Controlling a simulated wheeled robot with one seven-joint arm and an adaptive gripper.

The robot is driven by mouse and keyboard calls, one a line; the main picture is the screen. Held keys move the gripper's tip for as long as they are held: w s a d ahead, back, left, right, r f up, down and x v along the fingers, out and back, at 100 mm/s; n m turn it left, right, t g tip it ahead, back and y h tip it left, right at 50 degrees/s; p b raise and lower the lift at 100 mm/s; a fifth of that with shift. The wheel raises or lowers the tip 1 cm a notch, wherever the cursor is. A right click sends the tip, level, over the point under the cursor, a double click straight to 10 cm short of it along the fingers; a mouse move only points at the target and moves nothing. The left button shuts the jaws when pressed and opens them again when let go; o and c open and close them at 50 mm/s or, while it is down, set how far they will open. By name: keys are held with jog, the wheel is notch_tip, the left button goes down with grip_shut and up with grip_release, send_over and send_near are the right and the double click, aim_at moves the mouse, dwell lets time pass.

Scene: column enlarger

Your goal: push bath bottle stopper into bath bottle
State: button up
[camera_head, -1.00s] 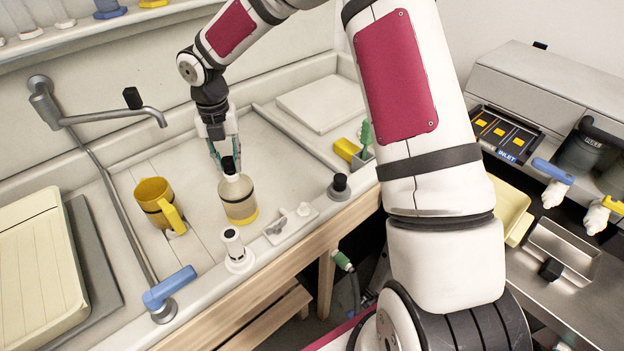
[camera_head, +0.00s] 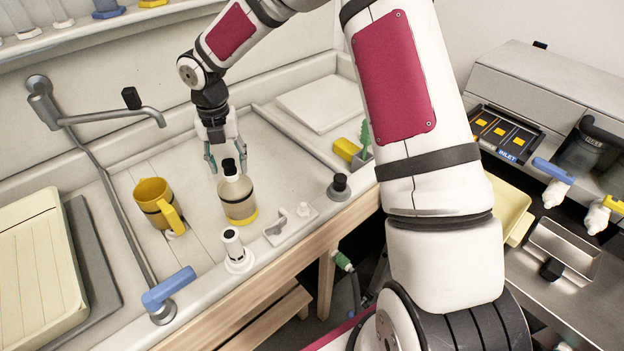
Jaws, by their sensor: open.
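The bath bottle (camera_head: 239,200) stands upright in the sink tray, clear-walled with a white shoulder, pale liquid and a yellow base. The black bath bottle stopper (camera_head: 229,167) sits at the top of the bottle's neck; how deep it is seated I cannot tell. My gripper (camera_head: 226,164) points down just behind and above the bottle top. Its teal fingers are spread wide, one on each side of the stopper, and hold nothing that I can see.
A yellow jug (camera_head: 152,200) stands left of the bottle. A white cylinder with a dark top (camera_head: 235,248) and a small bracketed plate (camera_head: 290,222) sit on the front rim. A tap (camera_head: 110,117) reaches over the left side. The tray right of the bottle is mostly clear.

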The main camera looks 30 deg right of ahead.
dwell(0.4)
jog(key=shift+r+p, duration=0.95)
jog(key=shift+r, duration=3.05)
notch_tip(320, 180, up, 12)
jog(key=s+d+r+m+t+h, duration=0.1)
jog(key=s+r+m+h, duration=0.1)
jog(key=s+r+m, duration=0.5)
jog(key=s+d+m+t+y, duration=0.1)
jog(key=s+d+m+t, duration=0.1)
jog(key=s+m, duration=1)
jog(key=s+d+m+t+y, duration=0.1)
jog(key=s+d+m, duration=0.3)
jog(key=s+m, duration=0.9)
jog(key=shift+s+d+f+t, duration=0.25)
jog(key=shift+s+t, duration=0.1)
jog(key=shift+t, duration=0.45)
